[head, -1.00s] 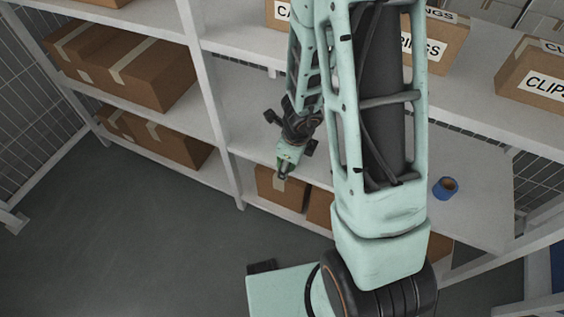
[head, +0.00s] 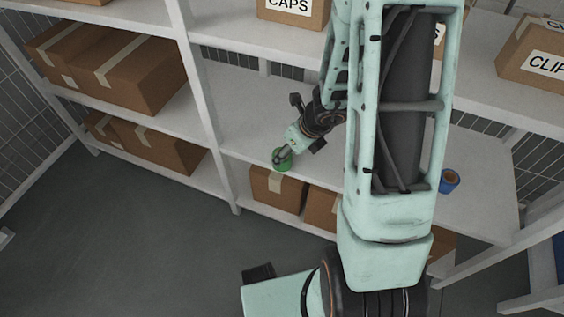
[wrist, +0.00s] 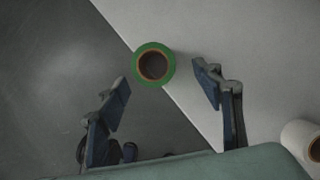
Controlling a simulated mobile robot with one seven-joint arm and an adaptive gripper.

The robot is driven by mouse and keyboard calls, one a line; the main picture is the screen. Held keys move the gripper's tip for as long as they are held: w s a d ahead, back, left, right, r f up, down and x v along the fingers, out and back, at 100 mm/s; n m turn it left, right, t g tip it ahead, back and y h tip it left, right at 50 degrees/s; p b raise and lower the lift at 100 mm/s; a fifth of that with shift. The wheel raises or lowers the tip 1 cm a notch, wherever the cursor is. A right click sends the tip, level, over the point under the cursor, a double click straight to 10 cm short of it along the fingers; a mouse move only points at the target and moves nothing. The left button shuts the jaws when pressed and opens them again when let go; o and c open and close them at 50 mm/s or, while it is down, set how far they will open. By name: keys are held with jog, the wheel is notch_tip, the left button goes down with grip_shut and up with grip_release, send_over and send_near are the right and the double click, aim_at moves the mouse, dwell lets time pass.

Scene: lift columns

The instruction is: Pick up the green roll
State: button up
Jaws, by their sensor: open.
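The green roll (wrist: 154,46) has a brown core and sits near the front edge of the grey shelf (wrist: 240,40). In the wrist view it lies ahead of my gripper (wrist: 163,78), roughly between the lines of its two fingers and nearer the left fingertip. The fingers are spread wide and nothing is held. In the head view the green roll (head: 282,164) shows at the tip of my gripper (head: 287,153), which partly covers it. Whether they touch cannot be told.
A white roll (wrist: 302,142) stands at the right edge of the wrist view. A blue roll (head: 449,181) sits farther right on the same shelf. Cardboard boxes (head: 277,189) fill the shelf below. A white upright (head: 205,100) stands left of my gripper.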

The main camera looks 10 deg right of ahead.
jog(key=b+x, duration=0.2)
jog(key=x, duration=0.1)
jog(key=b+x, duration=0.1)
jog(key=x, duration=0.1)
jog(key=shift+w+a, duration=0.15)
jog(key=shift+a, duration=0.3)
jog(key=shift+c, duration=0.6)
jog(key=c, duration=1.1)
jog(key=shift+r, duration=0.2)
